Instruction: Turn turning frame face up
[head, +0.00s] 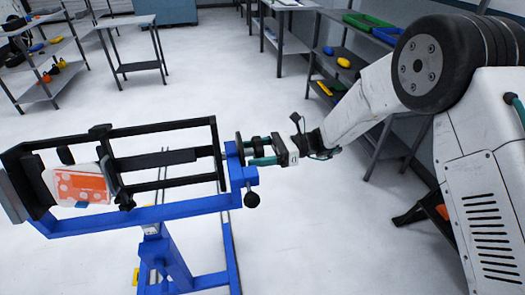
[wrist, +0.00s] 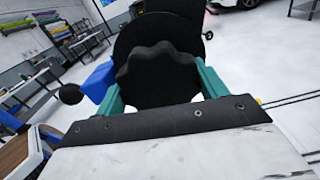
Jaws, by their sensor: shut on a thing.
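The turning frame (head: 165,127) is a long black frame carried on a blue stand (head: 165,250) in the left of the head view. Its two long rails show one above the other. An orange-and-white spotted part (head: 80,185) is clamped at its left end. My gripper (head: 262,151) is at the frame's right end, its teal fingers shut on a black knob (wrist: 160,75) with a scalloped rim. In the wrist view the fingers (wrist: 160,90) lie on either side of the knob. A black disc behind the knob hides the frame there.
A small black ball knob (head: 252,199) sticks out below the blue end bracket, near my gripper; it also shows in the wrist view (wrist: 70,94). A shelf with bins (head: 365,22) stands behind my arm. Grey tables (head: 133,45) stand at the back left. The white floor between is clear.

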